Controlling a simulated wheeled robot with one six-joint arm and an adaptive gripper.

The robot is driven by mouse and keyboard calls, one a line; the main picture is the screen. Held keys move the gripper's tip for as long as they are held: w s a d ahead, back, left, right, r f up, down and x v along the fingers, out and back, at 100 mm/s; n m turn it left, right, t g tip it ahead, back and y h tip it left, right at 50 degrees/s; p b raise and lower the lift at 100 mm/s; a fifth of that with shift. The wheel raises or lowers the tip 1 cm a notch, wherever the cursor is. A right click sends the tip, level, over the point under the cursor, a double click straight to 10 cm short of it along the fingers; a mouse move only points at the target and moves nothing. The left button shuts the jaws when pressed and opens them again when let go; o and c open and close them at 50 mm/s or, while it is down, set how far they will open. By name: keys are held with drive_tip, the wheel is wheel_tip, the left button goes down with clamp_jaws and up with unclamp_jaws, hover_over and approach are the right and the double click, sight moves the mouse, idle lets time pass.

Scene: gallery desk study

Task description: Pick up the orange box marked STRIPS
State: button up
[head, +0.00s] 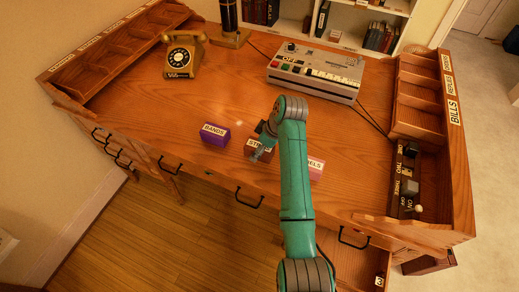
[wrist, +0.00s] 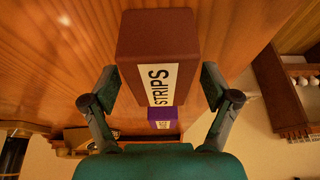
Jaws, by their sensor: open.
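The box marked STRIPS (head: 251,148) stands near the front middle of the desk, partly hidden by my gripper. It looks reddish-brown rather than orange, with a white label. In the wrist view the STRIPS box (wrist: 155,35) shows large, its label towards my palm. My gripper (head: 264,151) is at the box in the head view. In the wrist view my gripper's (wrist: 161,82) two fingers are apart, one on each side of the box. Narrow gaps seem to show beside it; I cannot tell whether either finger touches it.
A purple BANDS box (head: 215,134) stands just left of the STRIPS box. A pink box (head: 316,168) with a partly hidden label stands to the right, beside my arm. A telephone (head: 184,56) and a console (head: 317,71) stand farther back. The desk between is clear.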

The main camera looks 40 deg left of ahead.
drive_tip(key=shift+f, duration=0.1)
idle(0.3)
drive_tip(key=c, duration=1.3)
